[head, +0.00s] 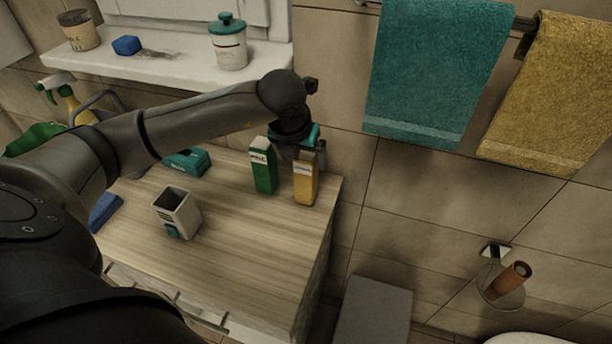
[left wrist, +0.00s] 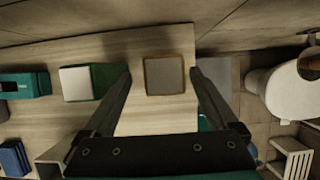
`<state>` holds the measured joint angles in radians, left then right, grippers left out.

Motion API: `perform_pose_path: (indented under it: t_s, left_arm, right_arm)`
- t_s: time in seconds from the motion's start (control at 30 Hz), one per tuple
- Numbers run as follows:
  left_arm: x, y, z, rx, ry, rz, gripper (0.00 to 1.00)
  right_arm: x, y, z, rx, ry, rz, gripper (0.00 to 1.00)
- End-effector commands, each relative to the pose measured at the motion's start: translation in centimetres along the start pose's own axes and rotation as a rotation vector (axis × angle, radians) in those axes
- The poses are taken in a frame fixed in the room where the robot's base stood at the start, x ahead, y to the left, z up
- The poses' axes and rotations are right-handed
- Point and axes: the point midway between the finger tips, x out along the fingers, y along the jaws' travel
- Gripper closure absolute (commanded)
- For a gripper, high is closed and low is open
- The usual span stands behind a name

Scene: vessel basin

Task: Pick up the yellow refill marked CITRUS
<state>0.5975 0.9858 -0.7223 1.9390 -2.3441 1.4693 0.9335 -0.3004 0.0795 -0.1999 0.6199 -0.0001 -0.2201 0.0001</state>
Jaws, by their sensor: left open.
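The yellow refill (head: 305,188) stands upright near the right end of the wooden counter (head: 255,245); its label is too small to read surely. My left gripper (head: 304,155) is over its top, pointing down. In the left wrist view the refill's top (left wrist: 164,76) lies between the two spread fingers of my left gripper (left wrist: 161,72), with a gap on each side. The gripper is open and holds nothing. My right gripper is not in view.
A green refill (head: 264,172) stands close left of the yellow one. A square open container (head: 177,214) and a teal box (head: 187,162) are further left on the counter. A shelf (head: 170,70) with a lidded jar (head: 228,42) is behind my left arm.

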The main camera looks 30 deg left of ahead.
Motion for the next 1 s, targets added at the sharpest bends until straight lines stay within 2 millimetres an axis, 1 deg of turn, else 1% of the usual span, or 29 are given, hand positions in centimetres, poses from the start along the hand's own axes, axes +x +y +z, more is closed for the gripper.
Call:
perform_pose_path:
  t_s: [0.17,0.3,0.4,0.63,1.0]
  left_arm:
    - [2.3,-0.6,0.5,-0.001,0.002,0.000,0.07]
    - [3.9,-0.5,0.4,-0.002,0.002,0.001,0.07]
    - [4.4,-0.6,0.4,-0.001,0.001,0.000,0.07]
    - [4.4,-0.5,0.4,0.000,0.000,0.000,0.07]
    - [4.4,-0.5,0.4,0.000,0.001,0.000,0.49]
  right_arm:
    - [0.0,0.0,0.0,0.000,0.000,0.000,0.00]
    - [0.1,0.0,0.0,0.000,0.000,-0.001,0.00]
    - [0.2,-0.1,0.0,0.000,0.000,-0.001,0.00]
    - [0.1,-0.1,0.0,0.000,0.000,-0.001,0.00]
    - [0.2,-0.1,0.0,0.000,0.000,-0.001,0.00]
